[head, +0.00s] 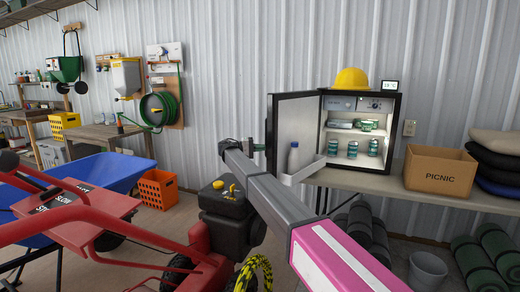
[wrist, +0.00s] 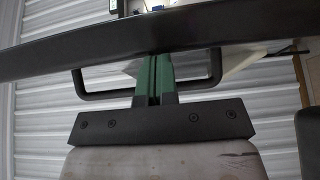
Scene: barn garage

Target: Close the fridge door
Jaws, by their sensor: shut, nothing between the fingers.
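The small dark fridge (head: 397,133) stands on a table at the right, its shelves holding several green cans. In the wrist view my green fingers (wrist: 154,65) are shut together and empty. They overlap the black door handle (wrist: 98,96), near the dark door edge (wrist: 80,55). I cannot tell whether they touch.
A yellow hard hat (head: 351,79) and small display (head: 390,86) sit on the fridge. A PICNIC box (head: 440,172) stands right of it on the table (head: 430,199). A red machine (head: 200,245) and blue wheelbarrow (head: 100,172) crowd the left floor.

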